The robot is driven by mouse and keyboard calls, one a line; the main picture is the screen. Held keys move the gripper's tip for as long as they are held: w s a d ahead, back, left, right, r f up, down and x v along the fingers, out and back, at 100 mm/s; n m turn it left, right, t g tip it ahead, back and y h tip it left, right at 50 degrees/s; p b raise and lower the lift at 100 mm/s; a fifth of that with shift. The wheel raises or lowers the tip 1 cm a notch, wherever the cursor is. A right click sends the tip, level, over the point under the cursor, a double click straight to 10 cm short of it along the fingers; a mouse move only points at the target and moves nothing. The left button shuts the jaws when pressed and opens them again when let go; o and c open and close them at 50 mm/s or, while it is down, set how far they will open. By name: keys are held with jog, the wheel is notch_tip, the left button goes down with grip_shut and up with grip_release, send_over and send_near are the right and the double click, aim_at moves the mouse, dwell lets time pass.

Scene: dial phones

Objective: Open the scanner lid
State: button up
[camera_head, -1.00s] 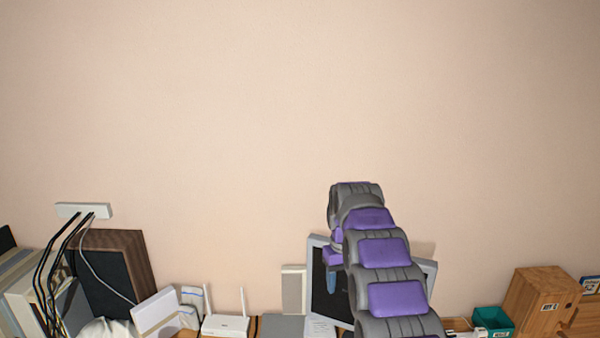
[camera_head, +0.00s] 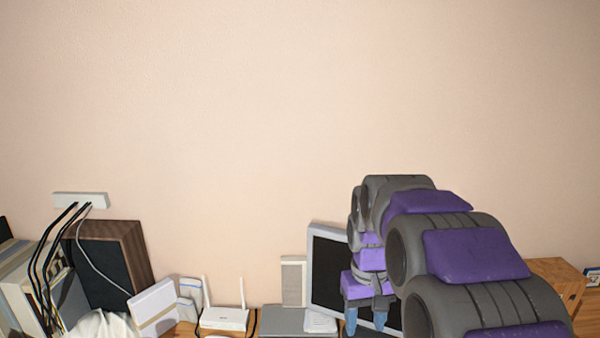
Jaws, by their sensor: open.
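My gripper (camera_head: 365,321) hangs down at the lower middle right, in front of the dark-screened monitor (camera_head: 326,268). Its two blue fingertips are apart, with nothing seen between them. A flat grey box (camera_head: 281,321) lies at the bottom edge, left of my gripper; it may be the scanner, but I cannot tell. Its near part is cut off by the frame, and no raised lid shows on it. A small white item (camera_head: 320,322) sits at its right end.
A white router (camera_head: 224,319) with two antennas stands left of the grey box. A wood-sided speaker (camera_head: 110,258), a leaning white device (camera_head: 155,308) and black cables crowd the left. A wooden box (camera_head: 556,277) is partly behind my arm.

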jog(key=s+f+m+b, duration=0.1)
jog(key=s+f, duration=0.4)
jog(key=s, duration=1)
jog(key=s+d+f+b, duration=0.1)
jog(key=s+f+b, duration=0.3)
jog(key=s, duration=1.1)
notch_tip(320, 180, down, 2)
jog(key=shift+s+f+m+g, duration=0.1)
jog(key=shift+s+m+g, duration=0.15)
jog(key=shift+m+g, duration=0.15)
jog(key=shift+w, duration=0.1)
